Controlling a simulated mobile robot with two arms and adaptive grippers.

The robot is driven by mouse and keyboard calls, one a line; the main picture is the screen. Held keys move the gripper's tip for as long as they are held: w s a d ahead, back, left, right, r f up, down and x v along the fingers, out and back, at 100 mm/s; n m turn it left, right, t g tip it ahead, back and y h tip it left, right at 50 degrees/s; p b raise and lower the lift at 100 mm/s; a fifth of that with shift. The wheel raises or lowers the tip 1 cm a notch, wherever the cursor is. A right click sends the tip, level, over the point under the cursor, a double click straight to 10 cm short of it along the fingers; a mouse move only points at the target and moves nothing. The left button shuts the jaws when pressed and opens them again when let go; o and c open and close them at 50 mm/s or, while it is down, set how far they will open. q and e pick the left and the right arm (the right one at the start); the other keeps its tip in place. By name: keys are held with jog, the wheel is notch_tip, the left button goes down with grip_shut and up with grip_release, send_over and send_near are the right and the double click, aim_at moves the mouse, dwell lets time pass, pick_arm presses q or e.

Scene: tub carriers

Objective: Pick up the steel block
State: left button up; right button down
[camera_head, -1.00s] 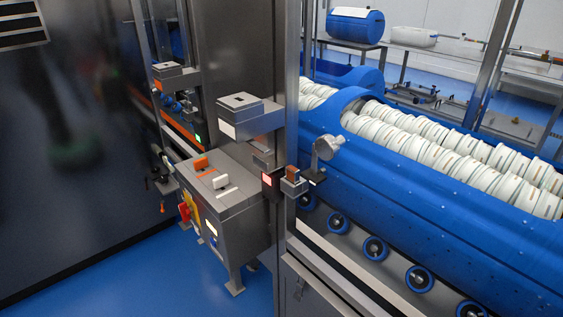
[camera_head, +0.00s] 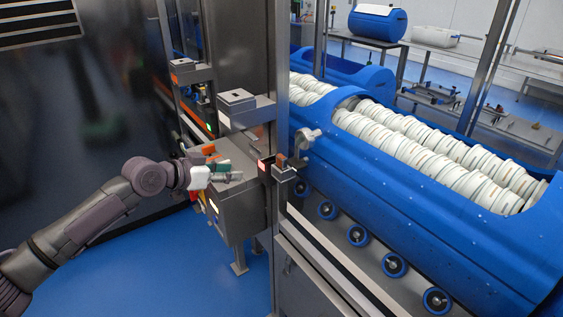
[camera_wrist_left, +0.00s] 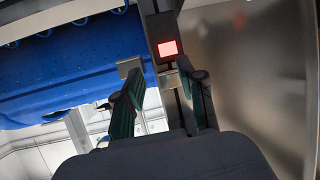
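A grey block with a dark slot in its top (camera_head: 237,97) sits on a bracket left of the steel post in the head view. It looks like the steel block, though a similar one (camera_head: 182,65) sits on a bracket behind it. My left gripper (camera_head: 234,172) is below and in front of the nearer block, apart from it, over the grey cabinet. In the left wrist view its two green-padded fingers (camera_wrist_left: 160,80) are spread with nothing gripped between them. My right gripper is not in view.
A red-lit box (camera_head: 264,166) and a small holder with a brown block (camera_head: 281,161) are on the post, just right of my left gripper. The grey cabinet (camera_head: 240,208) stands below. A blue tub (camera_head: 400,185) with white discs fills the right.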

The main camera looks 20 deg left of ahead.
pick_arm(q)
jog(key=m+h, duration=0.2)
send_near(280, 156)
jog(key=shift+g, duration=0.4)
jog(key=p+x, duration=0.1)
jog(key=x, duration=0.1)
jog(key=p+x, duration=0.2)
jog(key=x, duration=0.1)
jog(key=p+x, duration=0.1)
jog(key=x, duration=0.1)
jog(key=shift+w+d+r+p, duration=0.2)
jog(key=shift+w+d+p, duration=0.1)
jog(key=shift+w, duration=0.1)
jog(key=shift+w+d+f, duration=0.15)
jog(key=shift+w+f, duration=0.1)
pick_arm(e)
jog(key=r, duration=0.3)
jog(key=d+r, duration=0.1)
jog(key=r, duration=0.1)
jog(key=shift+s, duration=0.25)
pick_arm(q)
jog(key=shift+s, duration=0.1)
jog(key=shift+c, duration=0.3)
grip_shut()
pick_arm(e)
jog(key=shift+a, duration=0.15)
